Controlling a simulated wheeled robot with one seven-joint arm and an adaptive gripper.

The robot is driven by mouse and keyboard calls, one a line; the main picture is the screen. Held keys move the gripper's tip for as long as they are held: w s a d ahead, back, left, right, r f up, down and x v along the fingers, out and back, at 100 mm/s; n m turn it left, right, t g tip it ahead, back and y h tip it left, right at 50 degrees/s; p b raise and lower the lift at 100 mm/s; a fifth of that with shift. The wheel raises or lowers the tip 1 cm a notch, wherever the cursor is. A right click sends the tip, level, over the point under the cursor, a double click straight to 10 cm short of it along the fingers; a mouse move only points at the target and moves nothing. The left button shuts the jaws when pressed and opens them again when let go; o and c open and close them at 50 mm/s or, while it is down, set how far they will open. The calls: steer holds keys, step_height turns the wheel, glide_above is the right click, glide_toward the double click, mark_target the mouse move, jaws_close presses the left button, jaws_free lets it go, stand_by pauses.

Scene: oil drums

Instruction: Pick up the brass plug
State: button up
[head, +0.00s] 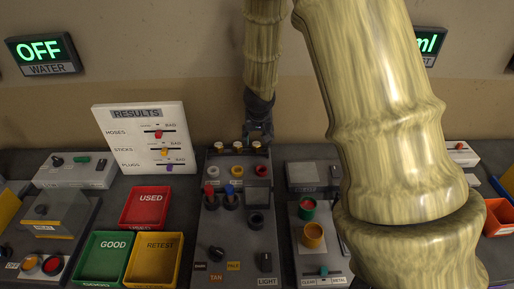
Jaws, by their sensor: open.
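Three small brass-coloured pieces stand in a row along the back edge of the dark central panel (234,243): a left one (219,147), a middle one (237,146) and a right one (256,147). I cannot tell which of them is the brass plug. My gripper (258,141) is dark and points down at the right one, very close to it or just behind it. Its fingers are open but small and dark here, and I cannot tell whether they touch the piece.
White, yellow and red round parts sit in front of the row. A RESULTS board (147,136) stands at left. Red USED (147,225), green GOOD and yellow RETEST bins are front left. My arm hides much of the right side. An orange bin (497,232) is far right.

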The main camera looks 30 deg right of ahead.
mark_target(257, 144)
steer(key=shift+w+f, duration=0.75)
steer(key=shift+w, duration=0.05)
steer(key=shift+s+d, duration=0.2)
steer(key=shift+s, duration=0.25)
steer(key=shift+f, duration=0.15)
steer(key=x, duration=0.3)
steer(key=shift+w+a, duration=0.1)
steer(key=shift+w, duration=0.3)
steer(key=shift+d+f, duration=0.25)
steer(key=shift+f, duration=0.15)
steer(key=shift+w+a+f, duration=0.1)
steer(key=shift+w+f, duration=0.1)
steer(key=shift+s, duration=0.1)
steer(key=shift+c, duration=1.2)
steer(key=c, duration=0.9)
